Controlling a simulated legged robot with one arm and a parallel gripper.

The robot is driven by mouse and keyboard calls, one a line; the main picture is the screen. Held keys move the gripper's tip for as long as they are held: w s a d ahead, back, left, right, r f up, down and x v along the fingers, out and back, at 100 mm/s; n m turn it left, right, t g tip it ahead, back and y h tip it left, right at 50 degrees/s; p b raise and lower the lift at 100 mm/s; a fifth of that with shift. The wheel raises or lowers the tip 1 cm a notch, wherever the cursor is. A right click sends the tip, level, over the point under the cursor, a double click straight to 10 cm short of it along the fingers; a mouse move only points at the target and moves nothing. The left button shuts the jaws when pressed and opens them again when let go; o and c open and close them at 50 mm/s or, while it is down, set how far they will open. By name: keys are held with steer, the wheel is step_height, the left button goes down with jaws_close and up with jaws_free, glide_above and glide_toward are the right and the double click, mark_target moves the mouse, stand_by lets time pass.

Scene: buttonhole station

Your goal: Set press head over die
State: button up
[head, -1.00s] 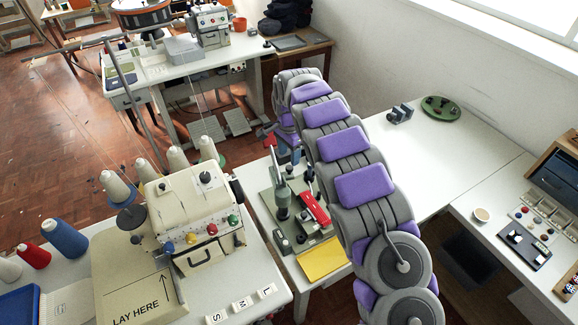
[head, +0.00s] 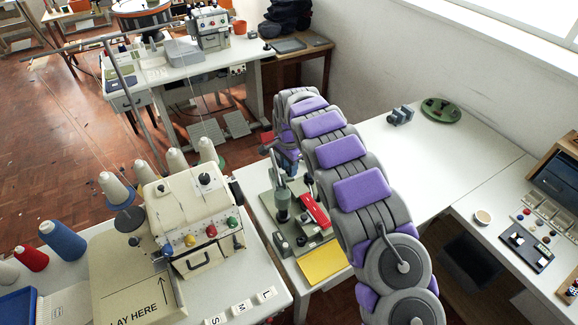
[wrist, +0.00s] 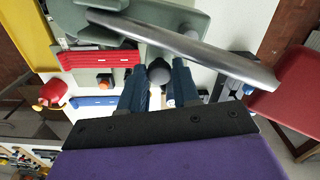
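The press (head: 283,205) stands on a green base in the middle of the head view, with an upright column, a metal lever and a red block (head: 314,212). In the wrist view the shiny lever (wrist: 190,45) crosses over the green press body (wrist: 180,22), near the red ribbed block (wrist: 100,60). My gripper (wrist: 159,80) has its blue fingers apart, one on each side of a dark round knob (wrist: 158,71). I cannot tell whether they touch it. In the head view my arm partly hides the gripper behind the press. I cannot make out the die.
A yellow sheet (head: 322,262) lies before the press. A cream sewing machine (head: 193,215) with thread cones stands close on the left. A red seat (wrist: 292,105) is at the wrist view's right. The white table (head: 450,150) right of my arm is largely clear.

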jaws_close()
steer(key=shift+d+r+m, duration=0.1)
steer(key=shift+d+m, duration=0.15)
steer(key=shift+m, duration=0.15)
stand_by(0.6)
steer(key=s+d+m+p, duration=0.5)
steer(key=s+d+m, duration=0.3)
steer(key=m, duration=0.7)
steer(key=shift+s, duration=0.45)
stand_by(0.3)
